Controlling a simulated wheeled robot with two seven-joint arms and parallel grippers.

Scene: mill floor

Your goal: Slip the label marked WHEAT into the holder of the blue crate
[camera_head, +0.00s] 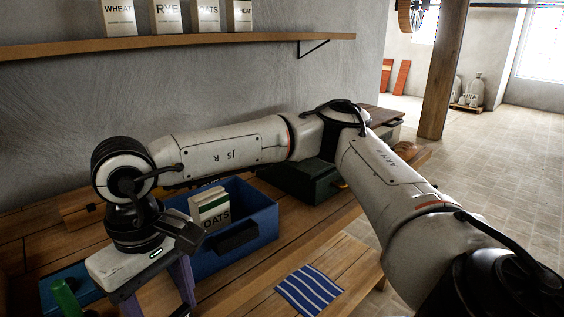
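The blue crate (268,220) stands on the wooden bench with a box marked OATS (209,211) upright in it. A dark holder (237,238) sits on its front face; I see no label in it. My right arm reaches across from the right, and its gripper (160,299) points down at the lower left, just left of the crate's front. Its two purple fingers stand apart with bench showing between them. No loose label marked WHEAT is visible. My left gripper is out of view.
Boxes marked WHEAT (120,17), RYE (167,17) and OATS (207,17) stand on the wall shelf (180,44). A dark green crate (308,184) stands behind my arm. A blue striped cloth (309,289) lies at the front. A green object (65,298) is at lower left.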

